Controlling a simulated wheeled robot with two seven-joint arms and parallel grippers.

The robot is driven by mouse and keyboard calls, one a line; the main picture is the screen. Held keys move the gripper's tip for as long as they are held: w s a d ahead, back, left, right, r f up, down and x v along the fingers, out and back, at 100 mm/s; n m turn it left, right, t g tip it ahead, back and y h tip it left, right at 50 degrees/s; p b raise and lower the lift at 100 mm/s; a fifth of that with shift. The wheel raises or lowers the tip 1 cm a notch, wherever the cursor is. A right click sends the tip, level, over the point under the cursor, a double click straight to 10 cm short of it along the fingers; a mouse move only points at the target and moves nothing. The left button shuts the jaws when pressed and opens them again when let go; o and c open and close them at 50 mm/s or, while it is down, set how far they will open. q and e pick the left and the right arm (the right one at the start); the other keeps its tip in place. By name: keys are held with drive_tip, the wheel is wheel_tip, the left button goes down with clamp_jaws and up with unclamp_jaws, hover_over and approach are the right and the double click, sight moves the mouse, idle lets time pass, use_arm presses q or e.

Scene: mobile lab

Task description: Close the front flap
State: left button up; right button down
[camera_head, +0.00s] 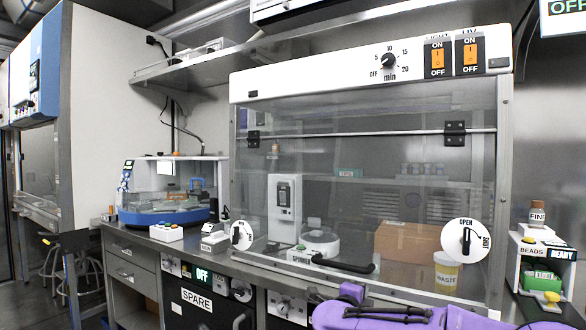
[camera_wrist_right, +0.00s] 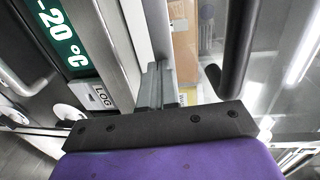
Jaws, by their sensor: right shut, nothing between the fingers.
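The clear front flap (camera_head: 340,205) of the white-topped cabinet hangs down from two black hinges, left (camera_head: 253,139) and right (camera_head: 455,133). I cannot tell whether its lower edge is flush with the frame. Its black bar handle (camera_head: 345,264) is near the bottom; a black bar, likely this handle, also shows in the right wrist view (camera_wrist_right: 238,50). My right gripper (camera_wrist_right: 160,82) is shut and empty, its fingers left of that bar and apparently apart from it. In the head view my purple right arm is low at the right; its fingertips cannot be made out. My left gripper is not in view.
Round white latch knobs sit at the left (camera_head: 241,235) and right (camera_head: 466,241); the right one reads OPEN and SHUT, its lever upright. Inside are a cardboard box (camera_head: 405,250) and a waste jar (camera_head: 446,275). A beads rack (camera_head: 540,262) stands at the right.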

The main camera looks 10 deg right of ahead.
drive_tip(key=shift+w+d, duration=0.4)
drive_tip(key=shift+d, duration=0.05)
drive_tip(key=shift+a, duration=0.15)
idle(0.3)
